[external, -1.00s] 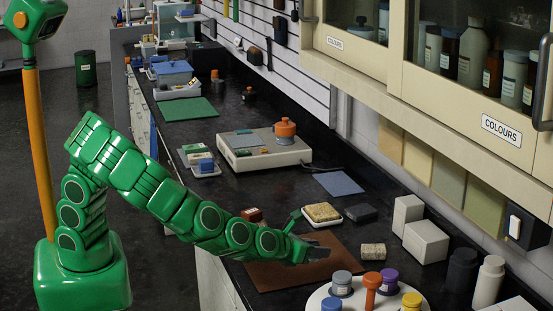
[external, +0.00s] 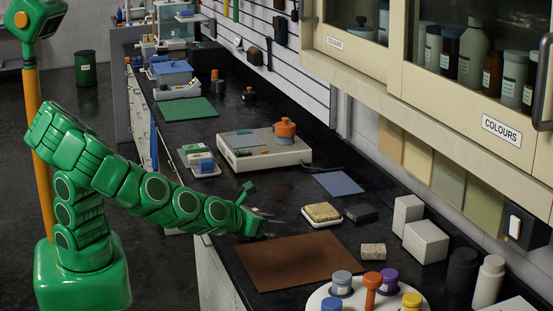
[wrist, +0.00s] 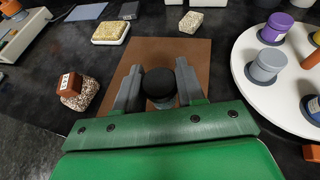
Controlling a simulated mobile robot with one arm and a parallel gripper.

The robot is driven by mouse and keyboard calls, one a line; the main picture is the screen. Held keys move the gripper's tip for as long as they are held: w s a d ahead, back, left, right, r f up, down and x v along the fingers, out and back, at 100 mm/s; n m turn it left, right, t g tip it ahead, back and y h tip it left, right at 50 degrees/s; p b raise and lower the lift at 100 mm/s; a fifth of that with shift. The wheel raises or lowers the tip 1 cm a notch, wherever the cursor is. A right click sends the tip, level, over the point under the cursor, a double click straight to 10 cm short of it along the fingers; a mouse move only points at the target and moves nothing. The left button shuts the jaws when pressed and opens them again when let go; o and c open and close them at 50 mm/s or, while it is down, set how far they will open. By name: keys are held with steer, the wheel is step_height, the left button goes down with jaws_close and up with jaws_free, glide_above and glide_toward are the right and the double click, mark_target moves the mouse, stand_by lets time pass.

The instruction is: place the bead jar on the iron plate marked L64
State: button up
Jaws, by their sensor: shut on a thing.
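My gripper (wrist: 158,68) is shut on a dark-capped jar (wrist: 159,84), seen from above in the wrist view; I take it as the bead jar. Its body and contents are mostly hidden. In the external view my gripper (external: 264,222) is above the black bench, at the far left corner of the brown mat, and the jar cannot be made out. A rust-red block (wrist: 70,85) with a white label sits on a speckled slab (wrist: 80,96), left of my gripper in the wrist view. Its label is unreadable, and I cannot tell which thing is the L64 plate.
The brown mat (external: 300,262) is bare. A white round tray (external: 385,303) with several coloured-lid jars stands at its near right. A grey device (external: 264,150) is farther back.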

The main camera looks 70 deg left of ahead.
steer(key=w+a+n+y, duration=0.2)
steer(key=w, duration=0.6)
steer(key=w+a+r+n+g+y, duration=0.1)
steer(key=w+a+n+g+y, duration=0.2)
steer(key=w+a, duration=0.65)
steer(key=w+a+r+n+g+y, duration=0.1)
steer(key=w+a+n+g+y, duration=0.25)
steer(key=w+a, duration=0.65)
glide_above(361, 209)
steer(key=s, duration=0.1)
steer(key=shift+t+h, duration=0.25)
steer(key=shift+h, duration=0.2)
step_height(361, 209, down, 8)
steer(key=shift+d+f, duration=0.1)
steer(key=shift+f, duration=0.15)
steer(key=shift+w+f, duration=0.5)
steer(key=shift+f, duration=0.2)
steer(key=shift+w+f, duration=0.1)
steer(key=shift+f, duration=1.4)
steer(key=shift+f, duration=0.2)
steer(key=o, duration=1)
